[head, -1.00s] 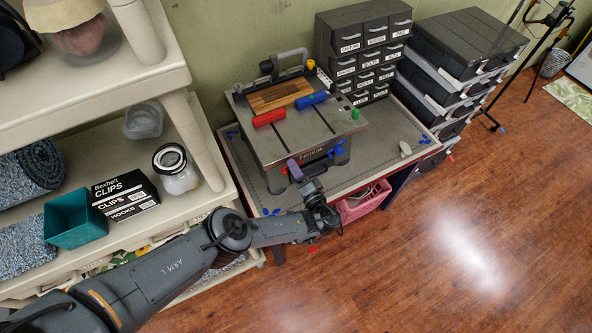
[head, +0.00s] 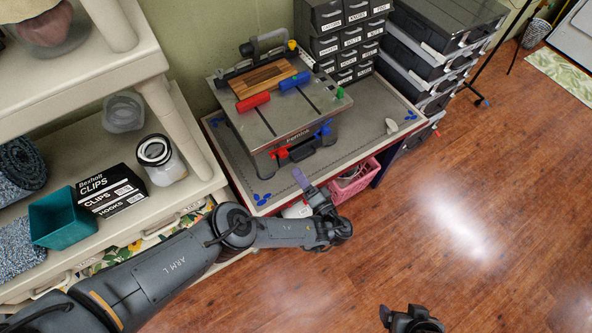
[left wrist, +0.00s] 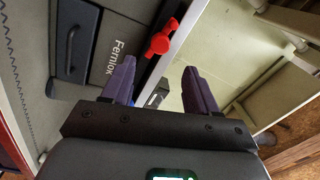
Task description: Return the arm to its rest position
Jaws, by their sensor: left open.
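My left gripper (head: 303,182) is open, with purple fingers, in front of the small workbench (head: 262,140) and apart from it. My left arm (head: 165,270) reaches in from the lower left. In the left wrist view the two fingers (left wrist: 158,85) are spread with nothing held between them. Beyond them are the bench's dark front and a red knob (left wrist: 163,40). A dark part of my right arm (head: 412,321) shows at the bottom edge of the head view; no right fingers can be made out.
A cream shelf on the left holds a teal bin (head: 65,222), a clips box (head: 112,190) and a lidded jar (head: 163,160). The workbench stands on a grey-topped table (head: 365,132). A pink basket (head: 352,184) is below. Wooden floor (head: 450,200) is open at right.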

